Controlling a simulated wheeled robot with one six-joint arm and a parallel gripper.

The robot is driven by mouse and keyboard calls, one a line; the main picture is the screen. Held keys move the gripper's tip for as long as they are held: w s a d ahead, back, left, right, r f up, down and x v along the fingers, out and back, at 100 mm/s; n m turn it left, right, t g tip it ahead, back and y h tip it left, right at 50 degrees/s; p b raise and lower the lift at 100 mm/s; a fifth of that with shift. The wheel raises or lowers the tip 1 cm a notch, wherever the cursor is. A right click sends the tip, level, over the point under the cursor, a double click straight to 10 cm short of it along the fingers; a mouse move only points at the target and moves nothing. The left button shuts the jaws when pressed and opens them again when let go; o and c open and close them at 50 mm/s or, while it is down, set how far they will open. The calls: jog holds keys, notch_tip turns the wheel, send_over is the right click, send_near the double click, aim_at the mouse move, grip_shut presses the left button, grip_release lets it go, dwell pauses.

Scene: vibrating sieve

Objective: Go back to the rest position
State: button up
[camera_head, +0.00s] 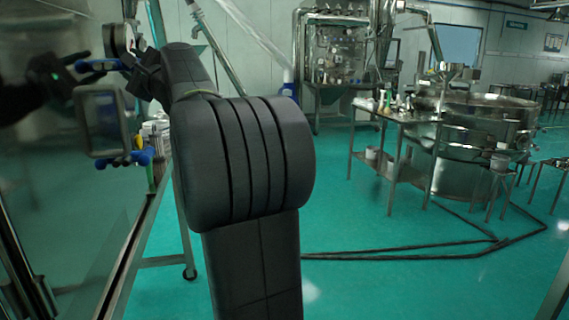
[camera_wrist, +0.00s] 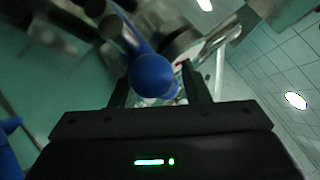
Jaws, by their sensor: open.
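My gripper (camera_wrist: 156,76) shows in the wrist view with its two dark fingers apart. A blue rounded knob (camera_wrist: 152,77) appears between the fingers, on the end of a blue bar. I cannot tell whether it lies between the fingers or beyond them, or whether it touches them. In the head view my arm reaches up and to the left, close to a dark glossy panel (camera_head: 60,200). Blue handle parts show there, an upper one (camera_head: 98,66) and a lower one (camera_head: 141,157), beside a grey frame (camera_head: 103,122). My fingers are not clear in this view.
A metal table (camera_head: 405,115) with small items stands right of centre, beside a large round steel vessel (camera_head: 485,120). A steel machine (camera_head: 338,55) stands at the back. Dark cables (camera_head: 400,252) cross the green floor. The floor between my arm and the table is mostly clear.

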jog(key=shift+r+m+g+h+p, duration=0.1)
jog(key=shift+m+g+h+p, duration=0.45)
jog(key=shift+p, duration=3.9)
jog(key=shift+r+m+g+h+p, duration=0.1)
jog(key=shift+m+h+p, duration=0.95)
jog(key=shift+p, duration=3.35)
jog(key=shift+f+b+v, duration=0.15)
jog(key=shift+b+v, duration=0.15)
jog(key=shift+v, duration=0.4)
jog(key=shift+f+b+v, duration=0.1)
jog(key=shift+b+v, duration=0.2)
jog(key=shift+v, duration=0.4)
jog(key=shift+d, duration=0.15)
